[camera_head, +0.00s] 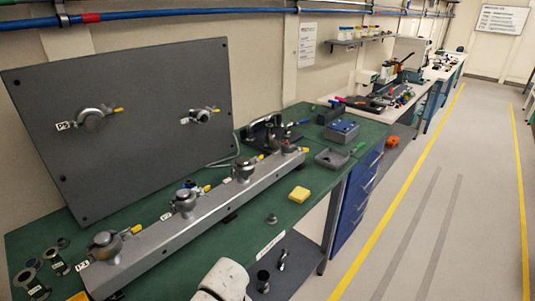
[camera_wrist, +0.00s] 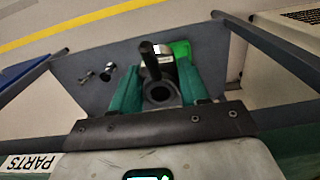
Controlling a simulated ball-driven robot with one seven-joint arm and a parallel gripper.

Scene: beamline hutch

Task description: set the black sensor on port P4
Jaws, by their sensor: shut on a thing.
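My gripper (camera_wrist: 159,80) shows in the wrist view, its two teal fingers shut on a dark part, which I take to be the black sensor (camera_wrist: 158,93). The part has a round ringed end facing the camera and a black stem; a bright green piece (camera_wrist: 182,49) shows beside it. The gripper is not visible in the head view. There a grey rail (camera_head: 205,210) on the green bench carries a row of ports. The near port (camera_head: 105,244) has a label that seems to read P1.
A grey panel (camera_head: 140,160) with two more ports stands behind the rail. Loose parts (camera_head: 262,280) lie on the lower shelf. The aisle floor (camera_head: 440,210) is clear.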

